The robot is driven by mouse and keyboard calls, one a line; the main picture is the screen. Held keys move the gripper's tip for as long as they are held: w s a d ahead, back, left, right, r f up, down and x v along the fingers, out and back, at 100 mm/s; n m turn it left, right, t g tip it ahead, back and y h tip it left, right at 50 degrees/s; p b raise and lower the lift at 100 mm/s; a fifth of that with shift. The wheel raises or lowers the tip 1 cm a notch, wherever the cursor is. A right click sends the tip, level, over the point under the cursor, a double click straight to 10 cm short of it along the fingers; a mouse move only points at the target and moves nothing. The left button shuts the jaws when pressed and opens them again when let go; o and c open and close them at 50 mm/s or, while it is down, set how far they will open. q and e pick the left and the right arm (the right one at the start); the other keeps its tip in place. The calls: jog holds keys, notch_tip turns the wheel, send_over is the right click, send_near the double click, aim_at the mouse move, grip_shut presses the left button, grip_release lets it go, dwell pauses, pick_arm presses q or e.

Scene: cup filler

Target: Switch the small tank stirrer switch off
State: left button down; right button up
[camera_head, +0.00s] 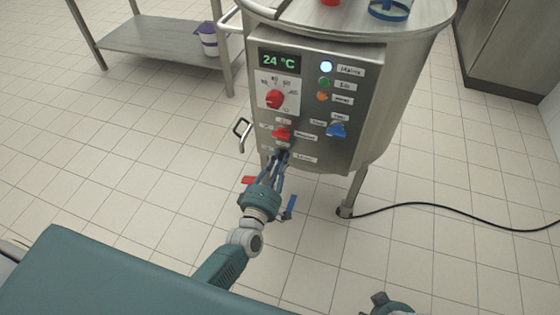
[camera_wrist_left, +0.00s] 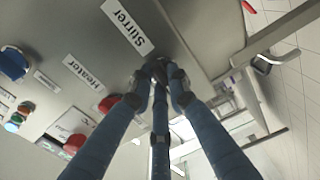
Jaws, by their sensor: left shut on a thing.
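The steel tank's control panel (camera_head: 330,75) faces me in the head view. The stirrer switch, a dark knob (camera_head: 284,153), sits at the panel's lower edge beside a "Stirrer" label (camera_wrist_left: 127,27). My left gripper (camera_head: 281,161) comes up from below, and its fingers are shut on the switch. In the left wrist view the fingertips (camera_wrist_left: 160,75) meet around the dark knob, mostly hiding it, so its turn angle is hard to tell. A part of my right gripper (camera_head: 388,305) shows at the bottom edge, its fingers too cut off to judge.
Just above is the red heater knob (camera_head: 282,133). A blue knob (camera_head: 337,130) is to its right, and a red dial (camera_head: 275,98) is higher up. Below the tank are a red valve handle (camera_head: 248,180) and a blue one (camera_head: 292,203). A black cable (camera_head: 420,204) crosses the floor.

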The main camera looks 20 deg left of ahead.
pick_arm(q)
jog(key=shift+n, duration=0.4)
pick_arm(e)
jog(key=shift+w+d+r, duration=0.1)
jog(key=shift+r, duration=0.5)
pick_arm(q)
jog(key=shift+n, duration=0.3)
pick_arm(e)
jog(key=shift+r, duration=0.1)
pick_arm(q)
jog(key=c, duration=1.7)
grip_release()
jog(key=shift+o, duration=0.2)
jog(key=shift+s, duration=0.15)
jog(key=s, duration=1.1)
jog(key=shift+s+a, duration=0.25)
jog(key=shift+s, duration=0.15)
